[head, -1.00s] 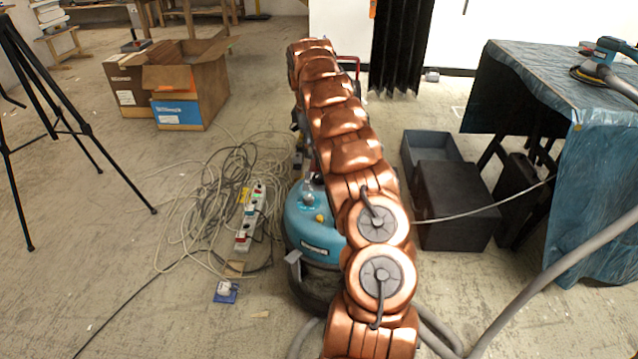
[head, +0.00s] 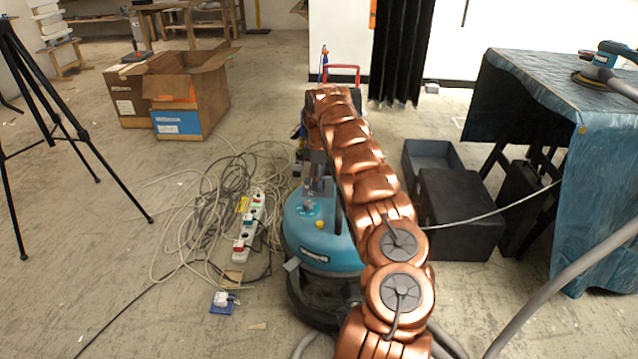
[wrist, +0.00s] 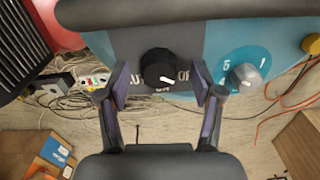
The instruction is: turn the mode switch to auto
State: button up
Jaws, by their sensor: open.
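The mode switch (wrist: 159,69) is a round black knob on a dark grey panel in the wrist view. Partly covered lettering beside it reads like AUTO at its left, ON below and OFF at its right. I cannot tell surely where its pointer stands. My gripper (wrist: 160,79) is open, one finger at each side of the knob, with a gap on both sides. The panel seems to belong to the blue vacuum machine (head: 325,240) in the head view. There my arm hides much of the machine and the switch.
A grey dial (wrist: 243,77) on a blue numbered disc sits right of the switch, with a yellow knob (wrist: 311,44) beyond. In the head view, cables and a power strip (head: 250,220) lie left of the machine, and a black box (head: 458,212) stands right.

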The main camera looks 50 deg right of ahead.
jog(key=shift+f, duration=0.5)
jog(key=c, duration=1.1)
